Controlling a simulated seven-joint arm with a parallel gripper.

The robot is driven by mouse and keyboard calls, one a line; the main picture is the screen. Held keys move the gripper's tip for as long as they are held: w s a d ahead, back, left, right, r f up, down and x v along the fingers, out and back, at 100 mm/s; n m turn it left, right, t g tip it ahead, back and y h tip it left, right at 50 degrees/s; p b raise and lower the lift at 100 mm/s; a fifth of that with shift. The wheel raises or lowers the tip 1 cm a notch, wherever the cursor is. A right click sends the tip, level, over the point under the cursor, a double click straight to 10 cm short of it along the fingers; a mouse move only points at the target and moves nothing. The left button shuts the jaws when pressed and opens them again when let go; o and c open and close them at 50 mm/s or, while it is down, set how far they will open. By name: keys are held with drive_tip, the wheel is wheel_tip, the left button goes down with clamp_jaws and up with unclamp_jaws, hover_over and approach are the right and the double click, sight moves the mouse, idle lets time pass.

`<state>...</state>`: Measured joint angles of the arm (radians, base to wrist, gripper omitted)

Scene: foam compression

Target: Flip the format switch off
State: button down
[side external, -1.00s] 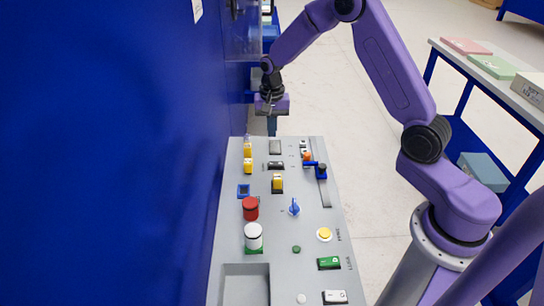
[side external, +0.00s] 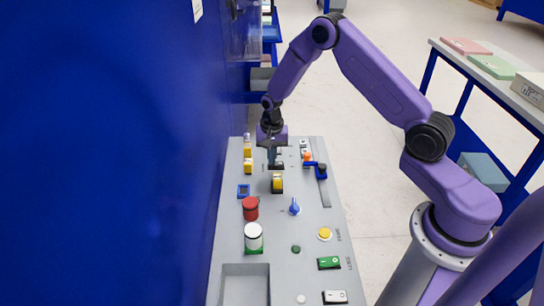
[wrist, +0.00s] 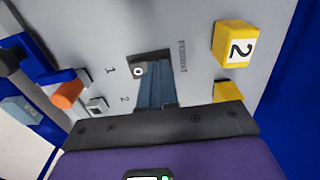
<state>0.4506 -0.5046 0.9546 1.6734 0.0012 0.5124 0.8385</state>
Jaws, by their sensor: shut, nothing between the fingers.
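The format switch is a dark rocker in the grey panel (side external: 225,215). In the wrist view the switch (wrist: 138,71) shows a white round mark on its end, beside a printed label that seems to read FORMAT. My gripper (side external: 272,161) points down over the far part of the panel, at this switch. Its blue-grey fingers (wrist: 155,88) are shut with nothing between them and cover much of the switch. I cannot tell whether the fingertips touch it. In the side view the gripper hides most of the switch.
Yellow blocks (side external: 248,166) stand left of the gripper; one marked 2 (wrist: 235,44) is close in the wrist view. A blue lever (side external: 321,171) and orange knob (side external: 307,157) are to the right. A yellow-topped switch (side external: 277,184) is just nearer. A blue wall (side external: 110,150) bounds the left.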

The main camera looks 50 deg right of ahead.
drive_tip(key=shift+a+f, duration=0.1)
drive_tip(key=shift+f, duration=0.15)
drive_tip(key=shift+s+d+r, duration=0.1)
drive_tip(key=shift+s+d, duration=0.05)
drive_tip(key=shift+d, duration=0.05)
drive_tip(key=shift+s+d+r, duration=0.25)
drive_tip(key=shift+s+d, duration=0.1)
drive_tip(key=shift+d, duration=0.05)
idle(0.5)
wheel_tip(320, 180, up, 14)
drive_tip(key=w+a, duration=0.1)
drive_tip(key=shift+w+a, duration=0.25)
drive_tip(key=shift+a, duration=0.05)
drive_tip(key=shift+f, duration=0.1)
